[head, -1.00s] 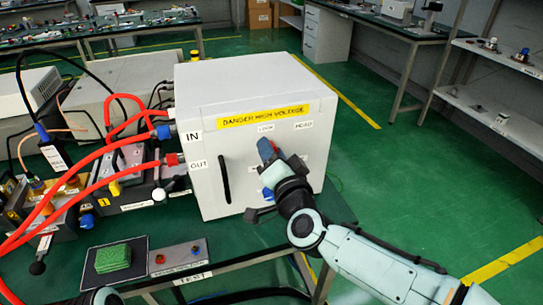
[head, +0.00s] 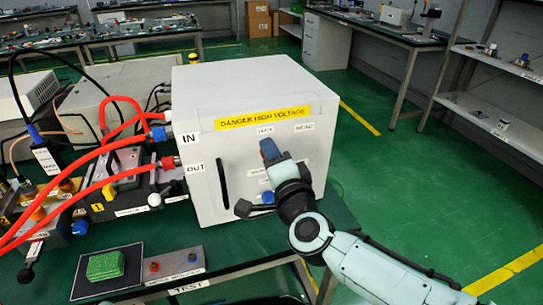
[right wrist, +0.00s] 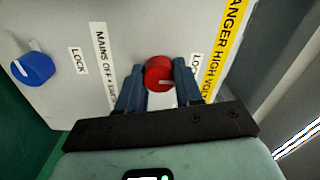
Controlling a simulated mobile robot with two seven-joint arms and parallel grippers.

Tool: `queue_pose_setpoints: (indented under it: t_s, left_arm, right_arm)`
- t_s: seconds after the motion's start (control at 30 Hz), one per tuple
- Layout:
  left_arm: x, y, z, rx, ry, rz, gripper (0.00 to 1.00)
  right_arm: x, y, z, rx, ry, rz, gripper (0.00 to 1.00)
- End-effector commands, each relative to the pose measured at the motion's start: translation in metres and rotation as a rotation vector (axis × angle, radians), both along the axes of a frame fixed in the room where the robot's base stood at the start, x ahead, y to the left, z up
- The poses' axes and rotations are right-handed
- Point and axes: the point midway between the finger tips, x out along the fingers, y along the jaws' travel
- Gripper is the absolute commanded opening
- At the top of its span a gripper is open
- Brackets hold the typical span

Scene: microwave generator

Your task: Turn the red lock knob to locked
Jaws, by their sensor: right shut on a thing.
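The red lock knob (right wrist: 159,72) is on the front of the white box (head: 208,180), between my right gripper's two blue fingers in the right wrist view. A short pale mark on it runs roughly sideways, toward the partly hidden label (right wrist: 196,66) beside the yellow strip. My right gripper (right wrist: 160,85) is shut on the knob. In the head view my right gripper (head: 270,152) is at the box front, under the LOCK label (head: 265,131), and hides the knob. My left gripper is not in view.
A blue knob (right wrist: 33,69) with a pale line sits beside another LOCK label (right wrist: 77,61); it also shows below my gripper in the head view (head: 267,197). A black handle (head: 223,184) is on the box front. Red cables (head: 70,187) run left. Floor right of the box is clear.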

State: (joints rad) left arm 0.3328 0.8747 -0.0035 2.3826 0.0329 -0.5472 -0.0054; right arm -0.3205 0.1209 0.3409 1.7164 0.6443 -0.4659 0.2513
Motion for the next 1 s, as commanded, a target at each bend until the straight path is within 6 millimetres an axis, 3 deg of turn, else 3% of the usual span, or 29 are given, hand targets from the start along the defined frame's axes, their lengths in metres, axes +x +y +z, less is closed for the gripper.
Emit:
queue_pose_setpoints:
  t_s: [0.27,0.3,0.33,0.37,0.73,0.87,1.0]
  left_arm:
    - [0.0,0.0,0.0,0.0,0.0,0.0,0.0]
    - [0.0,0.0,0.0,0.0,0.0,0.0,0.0]
    - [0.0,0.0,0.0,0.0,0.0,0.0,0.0]
    - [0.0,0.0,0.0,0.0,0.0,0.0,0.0]
    - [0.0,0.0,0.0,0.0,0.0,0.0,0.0]
    - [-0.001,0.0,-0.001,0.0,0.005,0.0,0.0]
    - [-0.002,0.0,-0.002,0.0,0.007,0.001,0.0]
  right_arm:
    - [0.0,0.0,0.0,0.003,0.002,0.001,0.04]
    - [0.0,0.0,0.0,0.003,0.002,0.001,0.48]
    - [0.0,0.0,0.0,0.002,0.002,0.001,0.58]
    - [0.0,0.0,0.0,0.003,0.001,0.001,0.6]
    - [-0.006,-0.002,0.001,0.0,-0.001,-0.001,0.6]
    - [-0.023,-0.008,0.001,-0.001,-0.003,0.0,0.6]
    - [-0.054,-0.018,0.001,-0.001,-0.003,0.0,0.6]
